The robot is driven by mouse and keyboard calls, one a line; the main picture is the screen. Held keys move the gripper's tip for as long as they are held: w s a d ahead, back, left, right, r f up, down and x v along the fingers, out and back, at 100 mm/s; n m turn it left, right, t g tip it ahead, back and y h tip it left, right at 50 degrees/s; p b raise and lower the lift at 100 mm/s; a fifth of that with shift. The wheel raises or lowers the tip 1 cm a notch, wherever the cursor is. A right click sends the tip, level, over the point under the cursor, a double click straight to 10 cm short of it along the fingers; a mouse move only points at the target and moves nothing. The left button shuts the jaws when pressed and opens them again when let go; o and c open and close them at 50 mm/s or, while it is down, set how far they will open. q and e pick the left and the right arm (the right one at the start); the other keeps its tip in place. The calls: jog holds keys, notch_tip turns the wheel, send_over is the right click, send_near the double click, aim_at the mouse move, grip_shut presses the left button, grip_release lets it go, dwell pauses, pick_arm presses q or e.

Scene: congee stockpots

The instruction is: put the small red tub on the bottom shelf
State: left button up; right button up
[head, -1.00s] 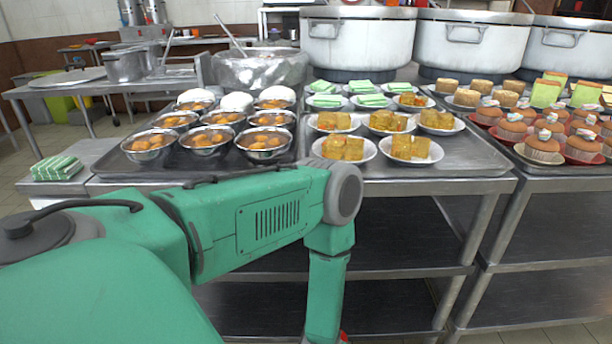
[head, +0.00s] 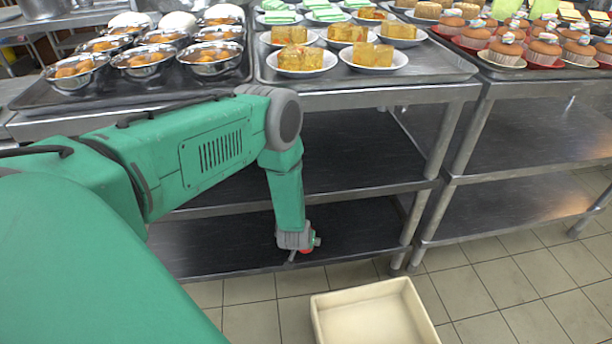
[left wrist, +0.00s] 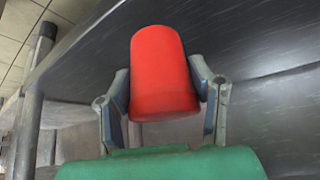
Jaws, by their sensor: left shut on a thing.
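My left gripper (head: 298,240) reaches down in front of the table, at the bottom shelf (head: 350,225). It is shut on the small red tub (left wrist: 163,70), with a finger on either side of it in the left wrist view. In the head view only a bit of red (head: 306,251) shows below the gripper; my gripper hides the rest. The shelf surface there is dark, and I cannot tell whether the tub touches it. My right gripper is in neither view.
A middle shelf (head: 350,150) lies above the bottom one; both look bare where visible. The tabletop carries plates of yellow cakes (head: 372,55) and steel bowls (head: 210,58). A cream bin (head: 375,315) stands on the tiled floor in front. Another shelved table (head: 530,140) stands right.

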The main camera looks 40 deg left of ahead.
pick_arm(q)
jog(key=shift+w+a+f, duration=0.1)
jog(key=shift+w+a, duration=0.3)
jog(key=shift+w, duration=0.25)
jog(key=f, duration=0.1)
jog(key=f+b, duration=0.2)
jog(key=shift+d+f, duration=0.15)
jog(key=shift+d, duration=0.15)
jog(key=shift+c, duration=0.7)
jog(key=shift+a, duration=0.2)
jog(key=o, duration=1.4)
jog(key=shift+d, duration=0.15)
